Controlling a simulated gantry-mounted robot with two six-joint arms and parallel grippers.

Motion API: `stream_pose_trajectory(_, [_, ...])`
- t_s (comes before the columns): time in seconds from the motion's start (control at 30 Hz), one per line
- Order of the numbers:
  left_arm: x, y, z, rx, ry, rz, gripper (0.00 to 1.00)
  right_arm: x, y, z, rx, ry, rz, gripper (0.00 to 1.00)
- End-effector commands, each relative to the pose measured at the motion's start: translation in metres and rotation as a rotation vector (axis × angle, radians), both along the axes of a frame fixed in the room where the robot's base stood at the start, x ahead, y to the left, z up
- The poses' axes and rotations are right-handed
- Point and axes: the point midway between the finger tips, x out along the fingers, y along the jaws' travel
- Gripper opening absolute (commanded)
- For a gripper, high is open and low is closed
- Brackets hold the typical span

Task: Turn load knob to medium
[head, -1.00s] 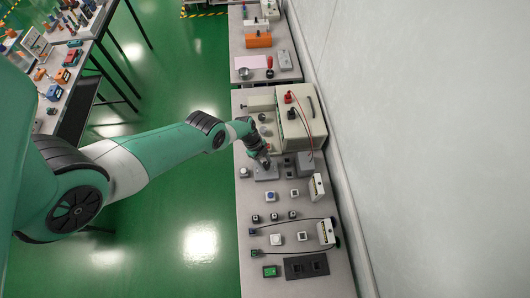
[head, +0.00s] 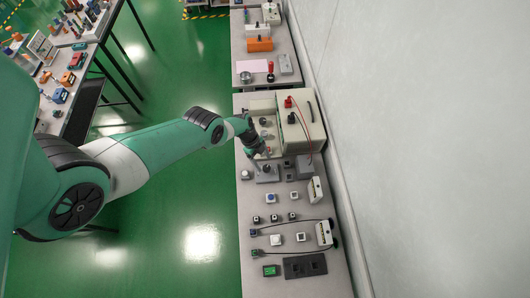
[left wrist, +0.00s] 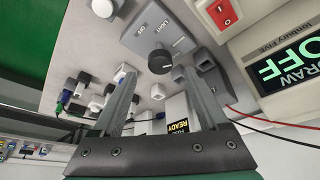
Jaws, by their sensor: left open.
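The load knob (left wrist: 160,62) is a round black knob on a grey plate (left wrist: 150,28) marked OFF and LIGHT in the left wrist view. In the head view, the grey plate (head: 268,177) lies on the bench below my left gripper (head: 262,157). In the left wrist view, the open fingers of my left gripper (left wrist: 159,72) stand on either side of the knob. I cannot tell whether they touch it. The knob's pointer direction is not clear. A display (left wrist: 288,65) reads DRAW OFF. My right gripper is in neither view.
A beige instrument box (head: 302,125) with a red cable stands behind the plate, near the wall. Several small switches and testers crowd the nearer bench (head: 256,205). A red rocker switch (left wrist: 222,12) shows close by.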

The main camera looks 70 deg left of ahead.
Motion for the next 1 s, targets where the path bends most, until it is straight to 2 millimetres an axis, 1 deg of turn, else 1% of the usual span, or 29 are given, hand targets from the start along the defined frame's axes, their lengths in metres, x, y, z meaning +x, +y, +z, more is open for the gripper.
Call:
stream_pose_trajectory(0.03, [-0.002, 0.005, 0.025, 0.0, -0.001, 0.004, 0.77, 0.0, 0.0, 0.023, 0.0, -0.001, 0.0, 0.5])
stream_pose_trajectory(0.1, [-0.007, 0.01, 0.041, 0.001, -0.001, 0.003, 0.77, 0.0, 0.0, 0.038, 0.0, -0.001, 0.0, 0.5])
stream_pose_trajectory(0.2, [-0.012, 0.016, 0.059, 0.001, 0.0, 0.001, 0.77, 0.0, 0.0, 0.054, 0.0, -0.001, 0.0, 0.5])
stream_pose_trajectory(0.3, [-0.015, 0.02, 0.068, 0.004, -0.001, 0.002, 0.77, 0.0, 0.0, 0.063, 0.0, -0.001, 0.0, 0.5])
stream_pose_trajectory(0.43, [-0.017, 0.022, 0.072, 0.006, -0.003, 0.002, 0.77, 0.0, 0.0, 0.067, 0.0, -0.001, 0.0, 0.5])
stream_pose_trajectory(1.0, [-0.017, 0.023, 0.071, 0.007, -0.003, 0.003, 0.77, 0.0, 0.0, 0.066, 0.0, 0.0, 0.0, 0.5])
